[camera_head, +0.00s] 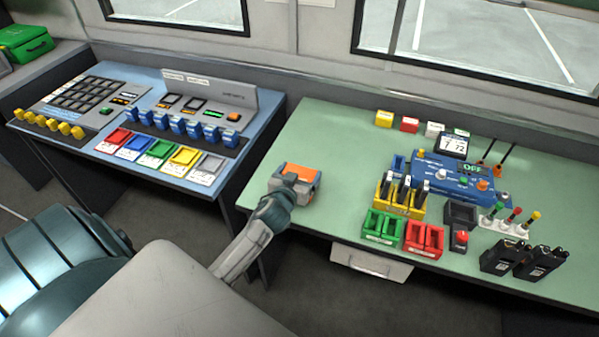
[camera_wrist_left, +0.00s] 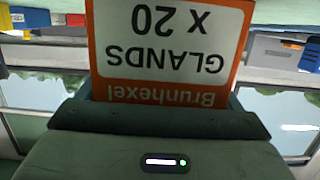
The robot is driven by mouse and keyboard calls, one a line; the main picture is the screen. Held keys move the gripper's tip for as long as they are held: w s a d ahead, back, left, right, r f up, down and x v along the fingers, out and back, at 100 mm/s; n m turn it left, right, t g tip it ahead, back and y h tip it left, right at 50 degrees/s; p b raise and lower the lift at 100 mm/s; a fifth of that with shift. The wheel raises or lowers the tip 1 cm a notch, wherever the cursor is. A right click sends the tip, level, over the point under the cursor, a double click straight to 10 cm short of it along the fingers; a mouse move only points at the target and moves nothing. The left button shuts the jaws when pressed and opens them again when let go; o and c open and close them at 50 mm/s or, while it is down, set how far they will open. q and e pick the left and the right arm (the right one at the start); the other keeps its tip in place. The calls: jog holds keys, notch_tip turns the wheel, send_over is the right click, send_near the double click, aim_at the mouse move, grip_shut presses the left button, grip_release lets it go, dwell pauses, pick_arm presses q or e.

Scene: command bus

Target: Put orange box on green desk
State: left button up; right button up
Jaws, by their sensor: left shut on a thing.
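In the left wrist view the box (camera_wrist_left: 170,45) fills the upper middle, with an upside-down white label reading "Brunhexel GLANDS x 20". My right gripper is not in view.
A blue console desk (camera_head: 262,112) stands to the left, across a gap. On the green desk, yellow (camera_head: 399,209), green (camera_head: 381,226) and red bins (camera_head: 424,236) and a blue control unit (camera_head: 455,178) stand to the right. The desk's back left is clear.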

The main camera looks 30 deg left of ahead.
pick_arm(q)
jog(key=shift+f, duration=0.15)
jog(key=o, duration=0.9)
jog(key=shift+o, duration=0.3)
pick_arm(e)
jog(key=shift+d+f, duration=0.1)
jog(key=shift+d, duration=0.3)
pick_arm(q)
jog(key=shift+r, duration=0.3)
jog(key=b+v, duration=0.3)
jog(key=v, duration=0.8)
jog(key=shift+s+f, duration=0.1)
jog(key=shift+s, duration=0.4)
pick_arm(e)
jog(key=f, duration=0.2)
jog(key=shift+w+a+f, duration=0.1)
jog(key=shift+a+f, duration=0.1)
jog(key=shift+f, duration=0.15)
